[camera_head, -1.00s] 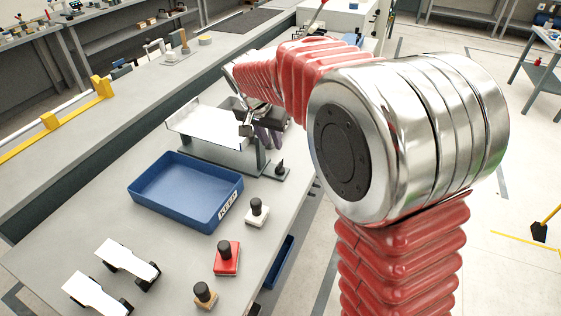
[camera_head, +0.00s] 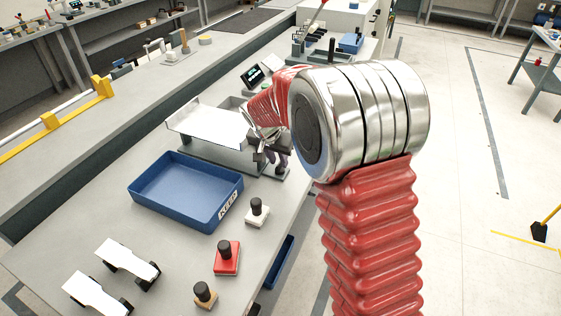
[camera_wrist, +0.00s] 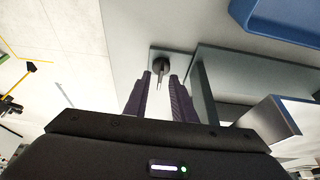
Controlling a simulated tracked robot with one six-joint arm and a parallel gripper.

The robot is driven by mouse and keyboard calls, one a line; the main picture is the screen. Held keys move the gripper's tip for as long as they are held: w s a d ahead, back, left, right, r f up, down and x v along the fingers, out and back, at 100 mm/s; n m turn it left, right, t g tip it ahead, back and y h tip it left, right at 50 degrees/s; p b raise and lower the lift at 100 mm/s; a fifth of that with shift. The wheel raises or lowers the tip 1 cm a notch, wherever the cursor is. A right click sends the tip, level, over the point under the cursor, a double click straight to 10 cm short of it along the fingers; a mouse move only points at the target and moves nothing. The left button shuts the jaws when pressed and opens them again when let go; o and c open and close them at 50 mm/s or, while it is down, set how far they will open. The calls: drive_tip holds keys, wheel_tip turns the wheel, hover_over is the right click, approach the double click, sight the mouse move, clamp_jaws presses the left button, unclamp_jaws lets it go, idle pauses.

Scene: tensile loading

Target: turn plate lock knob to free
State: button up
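The dark plate lock knob (camera_wrist: 162,66) stands on a small grey base plate beside the fixture in the wrist view. It has a thin pointer on it. My gripper (camera_wrist: 160,77) is open, its two purple fingers reaching toward the knob, one on each side of it in the picture. I cannot tell whether the fingertips touch it. In the head view my gripper (camera_head: 278,160) is over the knob's base plate (camera_head: 277,176) and hides most of the knob. The white plate (camera_head: 205,125) lies on the grey fixture to the left.
A blue tray (camera_head: 186,190) stands in front of the fixture. White, red and tan blocks with black knobs (camera_head: 227,257) stand along the table's right edge. Two white specimens on black supports (camera_head: 128,262) are at front left. A small display (camera_head: 252,76) stands behind the fixture.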

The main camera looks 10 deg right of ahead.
drive_tip(key=shift+x, duration=0.9)
clamp_jaws()
drive_tip(key=shift+d, duration=0.15)
